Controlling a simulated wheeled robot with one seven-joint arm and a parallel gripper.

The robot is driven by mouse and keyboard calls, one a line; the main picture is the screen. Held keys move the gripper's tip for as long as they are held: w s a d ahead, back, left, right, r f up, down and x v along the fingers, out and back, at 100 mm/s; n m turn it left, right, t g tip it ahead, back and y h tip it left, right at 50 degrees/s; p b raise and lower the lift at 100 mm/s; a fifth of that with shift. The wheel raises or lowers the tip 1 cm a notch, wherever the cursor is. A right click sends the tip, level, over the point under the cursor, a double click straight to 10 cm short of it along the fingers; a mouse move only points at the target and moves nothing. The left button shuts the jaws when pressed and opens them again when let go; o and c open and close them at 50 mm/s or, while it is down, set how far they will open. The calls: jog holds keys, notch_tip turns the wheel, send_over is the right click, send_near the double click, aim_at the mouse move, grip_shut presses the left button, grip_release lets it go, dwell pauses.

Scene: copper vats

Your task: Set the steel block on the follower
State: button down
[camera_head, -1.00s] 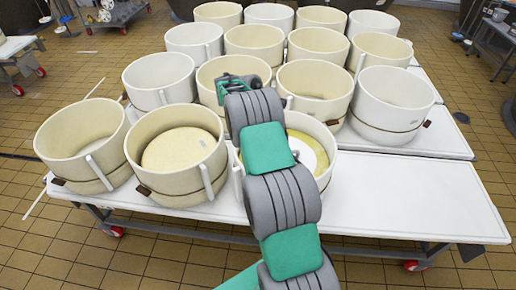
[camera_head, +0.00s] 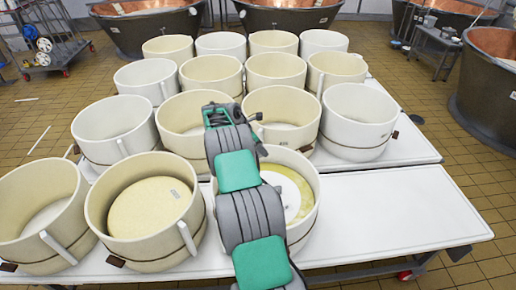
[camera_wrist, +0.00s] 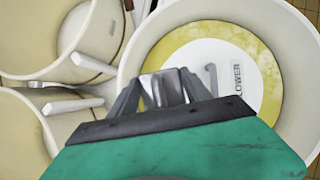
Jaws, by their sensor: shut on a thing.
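My gripper (camera_wrist: 165,92) is shut on a shiny grey steel block (camera_wrist: 168,86), which shows only in part between the fingers. The follower (camera_wrist: 220,68) is a white disc with lettering, lying on a yellow surface inside a round cream mould (camera_wrist: 138,52). In the wrist view the block overlaps the near left side of the follower's surroundings; its height above them is unclear. In the head view, my arm partly covers the follower (camera_head: 291,198) and its mould (camera_head: 312,181). My gripper (camera_head: 214,112) is at the arm's far end there, and the block cannot be made out.
Several cream and white moulds stand in rows on white tables. The mould to the left (camera_head: 98,213) holds a pale round cheese (camera_head: 150,205). The front table's right part (camera_head: 400,215) is bare. Copper vats (camera_head: 150,28) stand behind, with another at the right (camera_head: 490,80).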

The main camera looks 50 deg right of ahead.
jog(key=shift+s+d+f+b, duration=0.1)
jog(key=shift+d+f+b, duration=0.2)
jog(key=shift+f+b, duration=0.05)
notch_tip(320, 180, down, 3)
jog(key=b, duration=0.3)
jog(key=shift+d+r, duration=0.1)
jog(key=shift+f+b, duration=2.15)
jog(key=shift+f, duration=2.7)
jog(key=shift+f+b, duration=0.55)
jog(key=shift+f, duration=0.3)
